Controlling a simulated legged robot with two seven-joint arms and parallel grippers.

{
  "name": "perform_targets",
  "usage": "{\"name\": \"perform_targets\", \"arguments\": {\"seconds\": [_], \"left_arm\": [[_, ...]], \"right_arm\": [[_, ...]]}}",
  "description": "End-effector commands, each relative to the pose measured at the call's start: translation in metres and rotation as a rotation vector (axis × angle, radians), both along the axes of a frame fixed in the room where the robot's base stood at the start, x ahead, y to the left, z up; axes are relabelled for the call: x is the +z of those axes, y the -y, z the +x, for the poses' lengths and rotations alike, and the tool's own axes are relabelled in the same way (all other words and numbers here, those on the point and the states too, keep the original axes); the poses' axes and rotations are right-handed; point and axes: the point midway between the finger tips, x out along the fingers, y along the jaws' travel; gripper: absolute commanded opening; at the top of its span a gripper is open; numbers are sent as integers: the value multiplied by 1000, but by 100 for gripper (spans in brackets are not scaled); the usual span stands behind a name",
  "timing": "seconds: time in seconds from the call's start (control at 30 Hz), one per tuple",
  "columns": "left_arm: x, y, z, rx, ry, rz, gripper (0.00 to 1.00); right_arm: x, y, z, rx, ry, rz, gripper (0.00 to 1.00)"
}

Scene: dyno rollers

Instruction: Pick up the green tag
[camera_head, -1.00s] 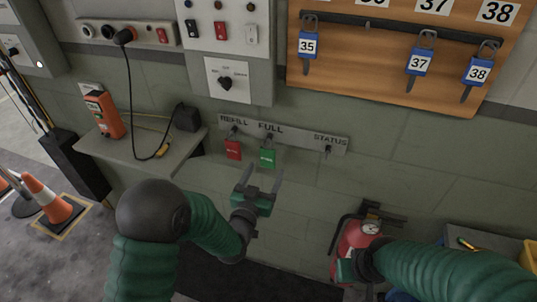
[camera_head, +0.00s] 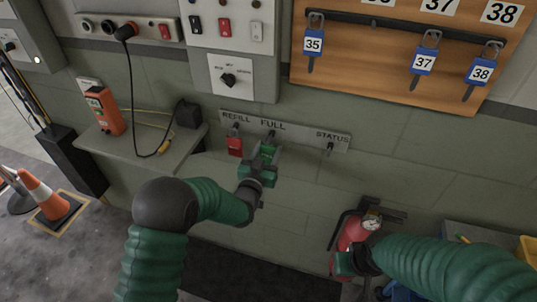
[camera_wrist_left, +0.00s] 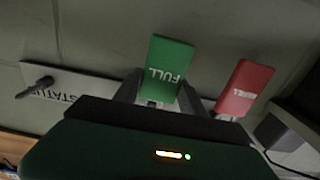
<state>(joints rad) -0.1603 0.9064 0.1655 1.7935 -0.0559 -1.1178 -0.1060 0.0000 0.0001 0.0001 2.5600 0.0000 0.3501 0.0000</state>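The green tag (camera_head: 267,151) hangs under the FULL label on the wall strip (camera_head: 300,134). In the left wrist view the green tag (camera_wrist_left: 170,62) shows its upside-down word FULL. My left gripper (camera_head: 265,152) is at the tag, open, with one finger on each side of it. In the wrist view the fingers (camera_wrist_left: 158,92) flank the tag's lower part; whether they touch it I cannot tell. My right gripper (camera_head: 345,263) is low at the right, by the red extinguisher, and its fingers are not clear.
A red tag (camera_head: 235,145) hangs under REFILL, close left of my left gripper. The STATUS hook (camera_head: 330,147) is empty. A shelf (camera_head: 140,152) with an orange device (camera_head: 104,110) is at the left. A fire extinguisher (camera_head: 357,231) stands at the lower right.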

Motion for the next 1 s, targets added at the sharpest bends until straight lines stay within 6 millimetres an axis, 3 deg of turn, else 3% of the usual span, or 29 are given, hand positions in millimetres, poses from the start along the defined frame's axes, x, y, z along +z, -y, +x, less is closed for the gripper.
{"name": "perform_targets", "arguments": {"seconds": [0.03, 0.27, 0.5, 0.67, 0.87, 1.0], "left_arm": [[0, 1, 0, -1, -1, 0, 37], [-1, 1, 0, -1, -1, 0, 8], [1, 1, 0, -1, -1, 0, 8], [14, 1, 0, 0, 3, -1, 8], [14, -12, -37, 0, -3, 2, 8], [13, -26, -83, -1, -3, 2, 8]], "right_arm": [[0, 0, 0, 0, 0, 0, 36], [0, 0, 0, 0, 0, 0, 36], [0, 0, 0, 0, 0, 0, 36], [-1, 0, 0, 0, 0, 0, 36], [-3, 0, 0, 0, 0, 0, 36], [-6, 0, 0, 0, 0, 0, 36]]}}
